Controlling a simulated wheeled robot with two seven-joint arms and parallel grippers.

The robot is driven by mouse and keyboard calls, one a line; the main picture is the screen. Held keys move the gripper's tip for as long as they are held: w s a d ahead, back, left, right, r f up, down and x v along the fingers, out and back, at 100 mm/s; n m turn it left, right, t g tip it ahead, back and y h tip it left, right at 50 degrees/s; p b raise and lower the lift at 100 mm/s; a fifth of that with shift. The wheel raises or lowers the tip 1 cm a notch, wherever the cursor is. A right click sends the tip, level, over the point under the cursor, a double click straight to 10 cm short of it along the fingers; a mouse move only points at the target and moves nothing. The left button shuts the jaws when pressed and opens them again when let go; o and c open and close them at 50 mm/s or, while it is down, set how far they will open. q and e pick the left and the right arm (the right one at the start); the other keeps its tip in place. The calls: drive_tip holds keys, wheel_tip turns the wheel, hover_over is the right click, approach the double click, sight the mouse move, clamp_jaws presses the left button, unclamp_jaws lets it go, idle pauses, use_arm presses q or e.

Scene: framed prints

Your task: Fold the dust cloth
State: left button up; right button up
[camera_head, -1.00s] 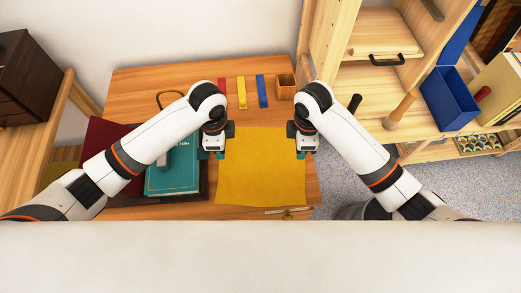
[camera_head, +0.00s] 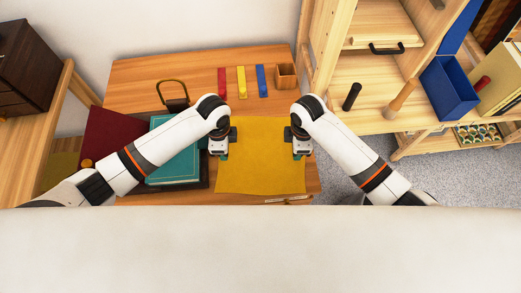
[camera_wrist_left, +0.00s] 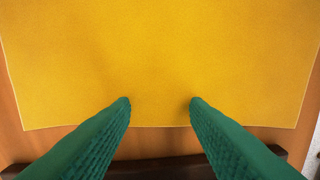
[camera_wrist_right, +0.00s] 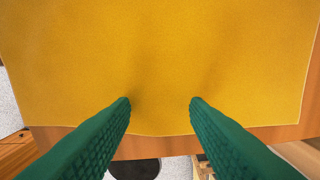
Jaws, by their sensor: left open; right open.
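The yellow dust cloth (camera_head: 260,165) lies flat and spread out on the wooden table. My left gripper (camera_head: 222,155) is over its left edge and my right gripper (camera_head: 299,155) is over its right edge. In the left wrist view, the open green fingers (camera_wrist_left: 160,101) point at the cloth (camera_wrist_left: 160,50) just inside its edge. In the right wrist view, the open green fingers (camera_wrist_right: 160,101) are also at the cloth (camera_wrist_right: 160,50) just inside its edge. Both grippers are empty; whether the fingertips touch the cloth I cannot tell.
A teal book (camera_head: 175,165) lies left of the cloth on a dark item. Red (camera_head: 222,82), yellow (camera_head: 241,82) and blue (camera_head: 262,80) strips and a wooden cup (camera_head: 286,76) stand behind. A small rod (camera_head: 288,200) lies at the front edge. A wooden shelf (camera_head: 370,70) stands right.

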use_arm(q)
drive_tip(key=shift+f, duration=0.25)
use_arm(e)
drive_tip(key=shift+f, duration=0.25)
use_arm(q)
drive_tip(key=shift+r, duration=0.15)
use_arm(e)
drive_tip(key=shift+r, duration=0.15)
use_arm(q)
clamp_jaws()
use_arm(e)
drive_tip(key=shift+s, duration=0.1)
clamp_jaws()
use_arm(q)
drive_tip(key=shift+r, duration=0.1)
